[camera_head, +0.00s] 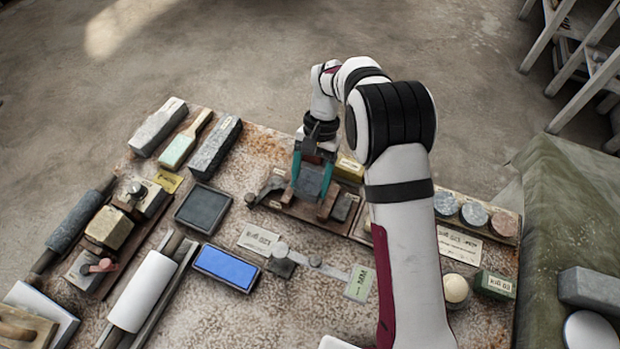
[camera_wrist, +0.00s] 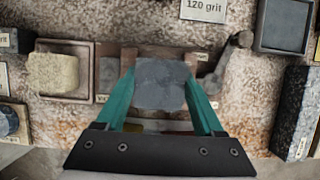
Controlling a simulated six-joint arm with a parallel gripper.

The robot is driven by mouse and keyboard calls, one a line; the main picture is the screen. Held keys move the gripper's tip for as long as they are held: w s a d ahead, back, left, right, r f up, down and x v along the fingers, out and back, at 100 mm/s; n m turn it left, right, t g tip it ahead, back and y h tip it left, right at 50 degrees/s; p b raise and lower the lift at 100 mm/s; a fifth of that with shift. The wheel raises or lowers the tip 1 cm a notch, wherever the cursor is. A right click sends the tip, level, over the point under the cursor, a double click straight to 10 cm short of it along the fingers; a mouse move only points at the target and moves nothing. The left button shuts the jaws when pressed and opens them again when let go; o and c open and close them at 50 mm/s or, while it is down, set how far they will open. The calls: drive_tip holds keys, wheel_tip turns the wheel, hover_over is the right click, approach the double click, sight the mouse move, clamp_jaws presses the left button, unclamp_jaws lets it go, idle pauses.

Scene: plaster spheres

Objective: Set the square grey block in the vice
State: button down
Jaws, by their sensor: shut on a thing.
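The square grey block (camera_head: 309,180) is between the teal fingers of my gripper (camera_head: 309,184), at the vice on the far middle of the table. My gripper is shut on it; in the wrist view the fingers (camera_wrist: 163,112) press its left and right sides, and the block (camera_wrist: 161,84) faces the camera. The vice (camera_head: 283,202) has a brown wooden base and a dark handle (camera_head: 265,188) at its left. In the wrist view, brown vice parts (camera_wrist: 163,55) show around the block's far edge. I cannot tell whether the block rests on the vice floor.
A dark square tray (camera_head: 203,209) and a blue slab (camera_head: 227,268) lie left of the vice. Long stones (camera_head: 215,147) stand at the far left. Round discs (camera_head: 474,214) sit in a rack at right. Labels and a metal gauge (camera_head: 315,261) lie in front.

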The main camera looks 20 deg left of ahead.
drive_tip(key=shift+f, duration=0.9)
unclamp_jaws()
drive_tip(key=shift+f, duration=0.1)
drive_tip(key=shift+r, duration=2.05)
drive_tip(key=s+d+r+m+t+y, duration=0.1)
drive_tip(key=s+d+r+m, duration=0.1)
drive_tip(key=s+d+r, duration=0.4)
drive_tip(key=s+d+r+m+t+y, duration=0.1)
drive_tip(key=d+r, duration=0.7)
drive_tip(key=d, duration=0.1)
drive_tip(key=s+d+m+t, duration=0.2)
drive_tip(key=s+d, duration=0.5)
drive_tip(key=s, duration=0.6)
drive_tip(key=shift+f+m, duration=0.25)
drive_tip(key=shift+m, duration=0.05)
